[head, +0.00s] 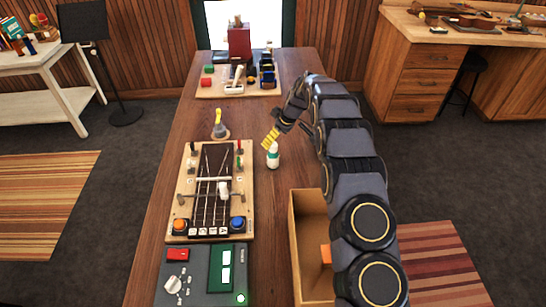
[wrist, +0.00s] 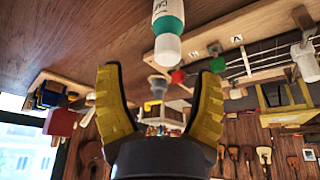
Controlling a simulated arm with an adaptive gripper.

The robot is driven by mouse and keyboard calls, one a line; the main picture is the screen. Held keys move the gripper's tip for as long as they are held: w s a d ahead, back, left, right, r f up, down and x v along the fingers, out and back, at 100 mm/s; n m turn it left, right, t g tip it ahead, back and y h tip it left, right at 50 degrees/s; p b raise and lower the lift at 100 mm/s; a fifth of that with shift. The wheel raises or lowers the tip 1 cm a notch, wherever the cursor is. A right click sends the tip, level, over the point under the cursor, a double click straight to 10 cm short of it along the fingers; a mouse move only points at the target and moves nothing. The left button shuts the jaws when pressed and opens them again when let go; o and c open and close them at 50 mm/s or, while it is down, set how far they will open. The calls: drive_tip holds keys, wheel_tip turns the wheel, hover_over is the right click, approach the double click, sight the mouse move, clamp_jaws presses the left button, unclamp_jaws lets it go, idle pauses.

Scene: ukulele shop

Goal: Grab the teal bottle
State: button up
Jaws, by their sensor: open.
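The teal bottle (head: 272,158) stands upright on the wooden table, just right of the board with strings. It is mostly white with teal on it. In the wrist view the bottle (wrist: 168,22) is at the top edge, partly cut off, with its white end toward my fingers. My gripper (head: 270,138) is just behind and above the bottle in the head view, a yellow finger showing. In the wrist view my gripper (wrist: 162,68) has its two yellow fingers spread wide with nothing between them. The bottle is beyond the fingertips, apart from them.
The stringed board (head: 180,210) lies left of the bottle, with a small yellow-topped thing (head: 219,124) behind it. An open wooden box (head: 300,235) is at front right, a grey panel (head: 200,275) in front. A tray (head: 215,92) of parts lies at the back.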

sight(271, 148)
drive_tip(key=f, duration=0.2)
drive_tip(key=a+f, duration=0.1)
drive_tip(key=f, duration=0.1)
drive_tip(key=shift+a+f, duration=0.1)
drive_tip(key=shift+a, duration=0.05)
drive_tip(key=shift+w+a+f, duration=0.1)
drive_tip(key=shift+w+f, duration=0.15)
drive_tip(key=shift+f, duration=0.1)
clamp_jaws()
